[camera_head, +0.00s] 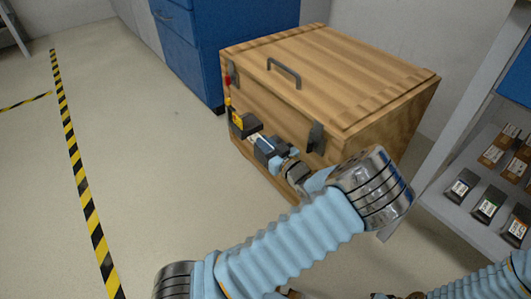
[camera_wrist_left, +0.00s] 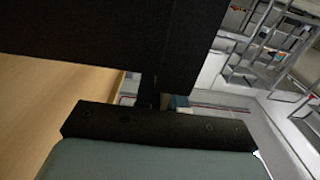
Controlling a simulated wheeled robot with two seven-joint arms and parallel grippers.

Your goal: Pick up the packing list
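A wooden crate (camera_head: 335,75) with a closed lid stands on the floor in the head view. My left arm reaches across to its front face, and my left gripper (camera_head: 241,122) is at the left part of that face, below the left latch. A small yellow patch (camera_head: 238,119) shows at the gripper's tip. I cannot make out a packing list for certain; the gripper may hide it. In the left wrist view, dark gripper parts (camera_wrist_left: 160,125) fill much of the picture, and whether they are open or shut is unclear. My right gripper is not in view.
The lid has a dark handle (camera_head: 284,72), and a dark latch (camera_head: 316,138) is on the front. A blue cabinet (camera_head: 215,40) stands behind. A shelf (camera_head: 470,200) with several small boxes is at right. The floor at left is clear, with black-yellow tape (camera_head: 75,160).

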